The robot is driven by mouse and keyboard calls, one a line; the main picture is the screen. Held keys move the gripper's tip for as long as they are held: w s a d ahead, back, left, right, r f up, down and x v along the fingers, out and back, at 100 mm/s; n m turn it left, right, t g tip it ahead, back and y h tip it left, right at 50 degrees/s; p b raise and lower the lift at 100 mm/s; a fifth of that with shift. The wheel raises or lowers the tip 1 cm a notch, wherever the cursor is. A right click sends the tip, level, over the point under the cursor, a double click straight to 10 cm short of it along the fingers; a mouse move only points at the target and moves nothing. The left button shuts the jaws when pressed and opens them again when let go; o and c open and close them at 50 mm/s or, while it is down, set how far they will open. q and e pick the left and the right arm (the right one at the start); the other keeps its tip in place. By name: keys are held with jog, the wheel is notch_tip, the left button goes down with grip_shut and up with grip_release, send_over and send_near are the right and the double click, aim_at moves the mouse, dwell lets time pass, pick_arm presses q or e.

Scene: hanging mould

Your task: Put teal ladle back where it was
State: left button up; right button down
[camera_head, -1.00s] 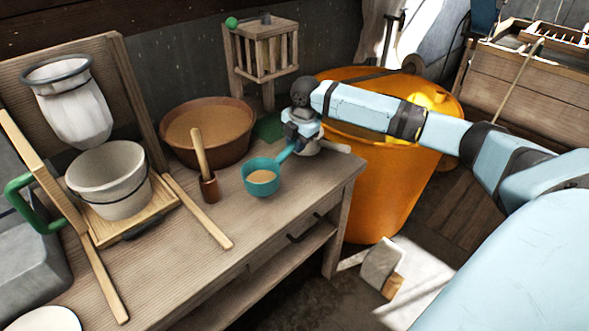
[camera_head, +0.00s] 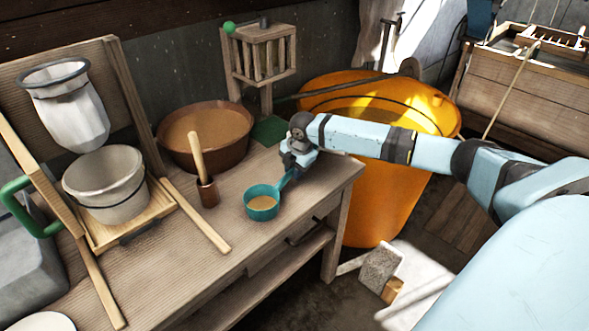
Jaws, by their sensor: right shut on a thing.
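The teal ladle (camera_head: 262,205) has a round bowl with tan contents, and its short handle runs up and right to my right gripper (camera_head: 291,172). My right gripper is shut on the handle. The ladle's bowl is at or just above the bench top, near its front right; I cannot tell whether it touches. A small dark green mat (camera_head: 270,130) lies on the bench behind the gripper, to the right of a brown bowl. My left gripper is not in view.
The brown bowl (camera_head: 240,150) and a wooden pestle in a small cup (camera_head: 208,192) stand left of the ladle. A cream bucket (camera_head: 118,205) sits on a wooden frame at left. A large orange tub (camera_head: 375,205) stands right of the bench (camera_head: 190,275).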

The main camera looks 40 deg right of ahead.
jog(key=c, duration=1)
grip_release()
jog(key=r, duration=0.4)
jog(key=s+r, duration=0.1)
jog(key=r, duration=0.3)
jog(key=s+r, duration=0.1)
jog(key=r, duration=0.3)
jog(key=shift+s+d+p, duration=0.1)
jog(key=shift+d+p, duration=0.1)
jog(key=shift+p, duration=0.2)
